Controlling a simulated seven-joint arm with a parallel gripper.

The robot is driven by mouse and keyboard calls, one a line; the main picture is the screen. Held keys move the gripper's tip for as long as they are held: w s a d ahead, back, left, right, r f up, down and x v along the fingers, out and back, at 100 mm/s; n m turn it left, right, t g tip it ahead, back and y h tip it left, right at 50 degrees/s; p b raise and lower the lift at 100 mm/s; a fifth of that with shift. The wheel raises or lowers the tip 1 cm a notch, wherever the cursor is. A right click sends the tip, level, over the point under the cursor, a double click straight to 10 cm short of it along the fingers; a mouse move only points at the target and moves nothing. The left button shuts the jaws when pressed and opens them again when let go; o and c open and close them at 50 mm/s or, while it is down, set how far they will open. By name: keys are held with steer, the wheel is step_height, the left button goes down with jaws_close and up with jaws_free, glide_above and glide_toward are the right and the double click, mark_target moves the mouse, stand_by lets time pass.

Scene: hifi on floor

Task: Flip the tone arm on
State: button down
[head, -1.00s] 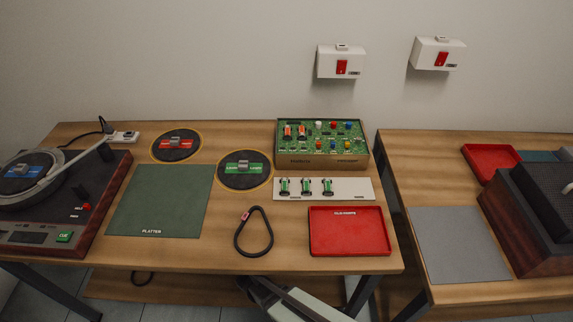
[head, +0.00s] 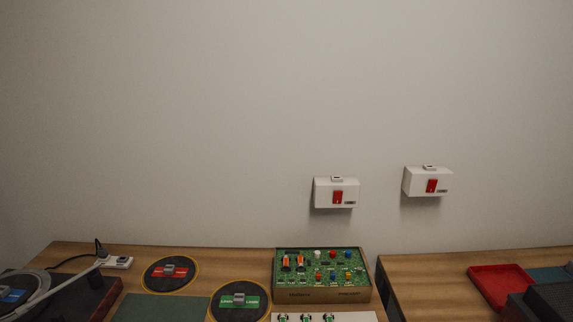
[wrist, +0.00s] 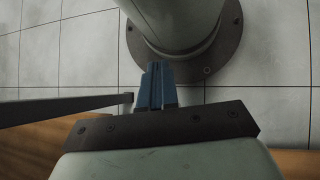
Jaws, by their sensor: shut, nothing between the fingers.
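The turntable (head: 98,302) stands at the far left of the table in the head view, cut off by the picture's lower left corner. Its pale tone arm (head: 70,289) slants from the upper right down to the left, its far end over the platter (head: 20,288), which carries a record with a blue label. The turntable's front controls are out of the head view. My gripper (wrist: 156,72) shows only in the wrist view, with its blue fingers together and empty. It points at the tiled floor and my own base, away from the turntable.
Red-label (head: 170,272) and green-label (head: 239,301) records lie beside a green mat (head: 165,308). A circuit-board box (head: 321,276) stands mid-table. Two white wall boxes with red switches (head: 337,197) (head: 432,186) hang above. A red tray (head: 502,284) is on the right table.

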steer(key=shift+s+d+f+m+t+y, duration=0.1)
steer(key=shift+s+d+m+t+y, duration=0.15)
steer(key=shift+d+m+t+y, duration=0.6)
steer(key=shift+a+n+g+y, duration=0.15)
steer(key=shift+n+g+y, duration=0.1)
steer(key=shift+g, duration=0.1)
